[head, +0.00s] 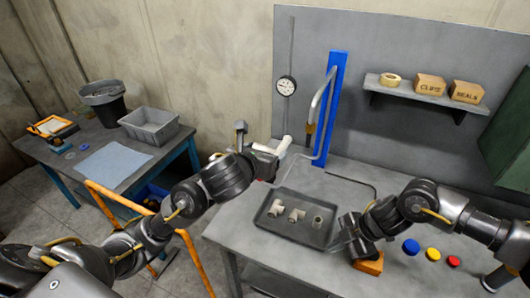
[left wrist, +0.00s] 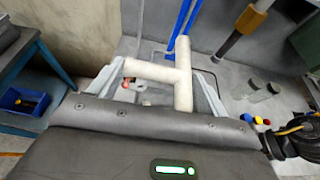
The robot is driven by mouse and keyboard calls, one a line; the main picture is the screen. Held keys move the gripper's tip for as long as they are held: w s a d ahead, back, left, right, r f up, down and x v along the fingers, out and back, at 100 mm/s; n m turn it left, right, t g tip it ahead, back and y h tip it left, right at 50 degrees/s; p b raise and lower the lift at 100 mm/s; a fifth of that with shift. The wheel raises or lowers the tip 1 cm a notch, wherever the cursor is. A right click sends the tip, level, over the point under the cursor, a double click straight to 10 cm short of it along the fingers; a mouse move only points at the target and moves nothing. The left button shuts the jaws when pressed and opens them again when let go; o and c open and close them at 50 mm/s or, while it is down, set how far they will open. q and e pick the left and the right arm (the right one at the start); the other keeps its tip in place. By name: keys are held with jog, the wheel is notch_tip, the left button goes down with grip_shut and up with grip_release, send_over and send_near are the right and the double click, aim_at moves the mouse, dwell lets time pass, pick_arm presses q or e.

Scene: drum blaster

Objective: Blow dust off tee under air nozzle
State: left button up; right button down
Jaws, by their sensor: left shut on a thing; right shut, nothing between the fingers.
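My left gripper (head: 276,150) is shut on a white pipe tee (head: 284,146) and holds it up above the back left of the grey workbench. In the left wrist view the tee (left wrist: 183,78) lies between the two fingers, one branch pointing left. The air nozzle (head: 310,129), a grey bent tube with an orange-brown part, hangs by the blue post (head: 331,105), right of the tee. In the left wrist view the nozzle (left wrist: 236,32) is to the right of the tee, apart from it. My right gripper (head: 343,240) is shut and empty beside the tray's right end.
A dark tray (head: 268,223) on the workbench holds several fittings (head: 296,214). A side table (head: 75,150) with a grey bin (head: 150,127) stands left.

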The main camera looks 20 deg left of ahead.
jog(key=w+d+r+m+h, duration=0.1)
jog(key=w+d+r+h, duration=0.35)
jog(key=d, duration=0.75)
jog(key=shift+y, duration=0.65)
jog(key=f+b, duration=0.2)
jog(key=f, duration=0.1)
jog(key=w+f+b, duration=0.1)
jog(key=f+b, duration=0.1)
jog(key=shift+a, duration=0.25)
pick_arm(q)
jog(key=shift+f, duration=2.2)
pick_arm(e)
jog(key=shift+f, duration=0.5)
jog(key=shift+r, duration=0.1)
pick_arm(q)
jog(key=s+d+f+m+g+h, duration=0.1)
jog(key=s+d+f+m+h, duration=0.3)
jog(key=s+d, duration=0.3)
jog(key=shift+d+f+m+h, duration=0.3)
jog(key=shift+d+f+h, duration=0.3)
jog(key=shift+d+f, duration=0.15)
